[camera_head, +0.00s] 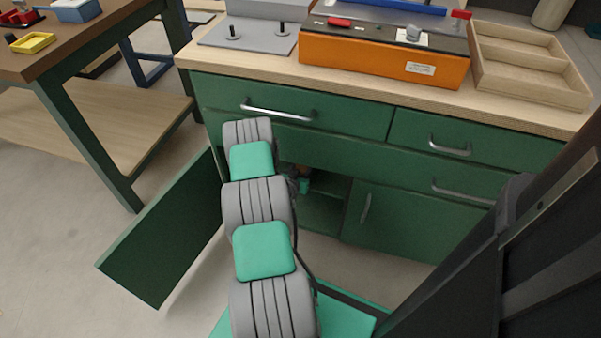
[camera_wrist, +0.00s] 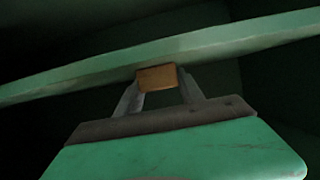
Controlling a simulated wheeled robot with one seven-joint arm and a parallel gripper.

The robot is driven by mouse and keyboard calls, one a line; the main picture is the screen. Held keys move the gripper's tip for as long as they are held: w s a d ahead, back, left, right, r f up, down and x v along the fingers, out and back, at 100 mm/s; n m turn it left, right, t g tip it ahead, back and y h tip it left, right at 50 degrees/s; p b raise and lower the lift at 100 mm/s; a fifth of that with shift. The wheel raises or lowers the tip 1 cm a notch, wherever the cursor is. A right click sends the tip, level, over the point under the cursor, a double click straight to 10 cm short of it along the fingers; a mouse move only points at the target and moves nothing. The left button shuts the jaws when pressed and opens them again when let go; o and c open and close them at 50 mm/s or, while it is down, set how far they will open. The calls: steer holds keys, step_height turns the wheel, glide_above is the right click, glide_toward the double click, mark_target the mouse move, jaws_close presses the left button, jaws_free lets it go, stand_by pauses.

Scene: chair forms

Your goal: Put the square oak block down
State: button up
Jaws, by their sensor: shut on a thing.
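The square oak block (camera_wrist: 157,78) is a small orange-brown piece in the wrist view. My gripper (camera_wrist: 160,88) is shut on it, with one finger at each side. Behind the block runs a pale green shelf board (camera_wrist: 70,80), slanting across the picture. The block overlaps the board's edge in this view; I cannot tell whether they touch. In the head view my arm reaches into the open green cabinet (camera_head: 322,213), and my gripper there is mostly hidden by the arm and in shadow.
The cabinet's left door (camera_head: 165,235) stands open; the right door (camera_head: 385,218) is shut. Drawers (camera_head: 300,130) lie above the opening. The worktop carries an orange box (camera_head: 380,62) and a wooden tray (camera_head: 530,65). A workbench (camera_head: 90,40) stands at the left.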

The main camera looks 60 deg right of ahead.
steer(key=shift+r, duration=0.1)
steer(key=shift+f, duration=0.2)
steer(key=o, duration=1.4)
steer(key=shift+r, duration=0.1)
steer(key=shift+c, duration=0.2)
